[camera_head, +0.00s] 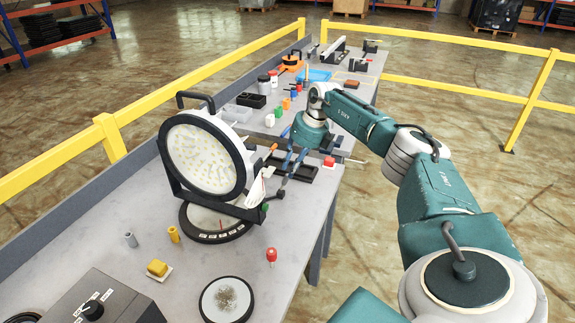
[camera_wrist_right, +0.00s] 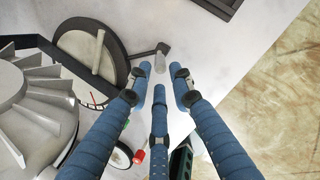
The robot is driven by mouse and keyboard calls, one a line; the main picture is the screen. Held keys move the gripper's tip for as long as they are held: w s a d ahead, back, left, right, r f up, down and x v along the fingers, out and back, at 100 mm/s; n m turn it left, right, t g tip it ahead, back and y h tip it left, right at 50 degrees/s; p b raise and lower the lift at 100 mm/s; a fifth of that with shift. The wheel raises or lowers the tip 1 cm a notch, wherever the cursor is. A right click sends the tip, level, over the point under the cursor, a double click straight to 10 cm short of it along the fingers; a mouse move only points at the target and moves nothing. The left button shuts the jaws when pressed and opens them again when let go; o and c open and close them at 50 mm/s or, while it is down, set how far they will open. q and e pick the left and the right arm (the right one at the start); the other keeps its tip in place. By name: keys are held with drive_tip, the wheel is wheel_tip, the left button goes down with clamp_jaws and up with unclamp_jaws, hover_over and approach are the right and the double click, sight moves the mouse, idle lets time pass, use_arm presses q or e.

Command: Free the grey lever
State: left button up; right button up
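A round work lamp (camera_head: 205,158) stands in a black bracket on the grey table. A short lever (camera_head: 281,193) projects from the bracket's right side, with a dark arm and a grey handle. The right wrist view shows the grey handle (camera_wrist_right: 160,62) at the end of the dark arm, by the bracket pivot. My right gripper (camera_head: 290,158) is above and behind the lever. In the right wrist view, its blue fingers (camera_wrist_right: 163,77) are spread, with the handle seen between and just beyond their tips. I cannot tell whether they touch it. My left gripper is not in view.
A red-topped piece (camera_head: 271,254), a round dish (camera_head: 227,300), a yellow block (camera_head: 157,268) and a dark box (camera_head: 100,302) are in front. Yellow railings (camera_head: 150,110) border the table.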

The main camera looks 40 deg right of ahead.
drive_tip(key=v, duration=0.5)
drive_tip(key=shift+r, duration=0.15)
idle(0.3)
